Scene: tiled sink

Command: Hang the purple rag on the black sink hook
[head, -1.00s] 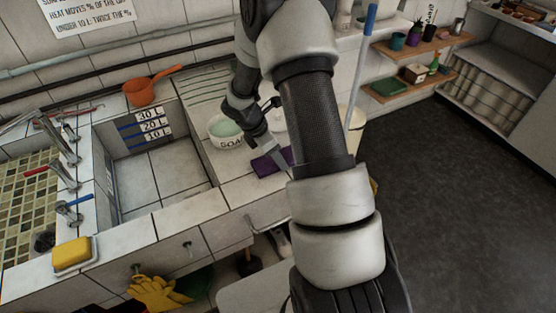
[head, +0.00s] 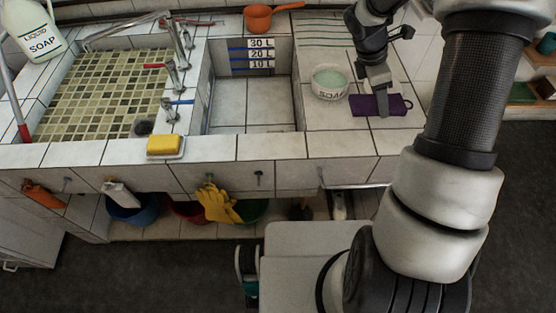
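The purple rag (head: 398,104) lies flat on the tiled counter right of the sink, beside the white soap bowl.
The soap bowl (head: 331,83) stands close left of my gripper. Yellow gloves (head: 220,204) hang on the sink front. A yellow sponge (head: 165,145) sits on the front ledge. An orange pot (head: 259,19) stands behind the basin. A light-coloured surface (head: 315,240) stands below the counter front.

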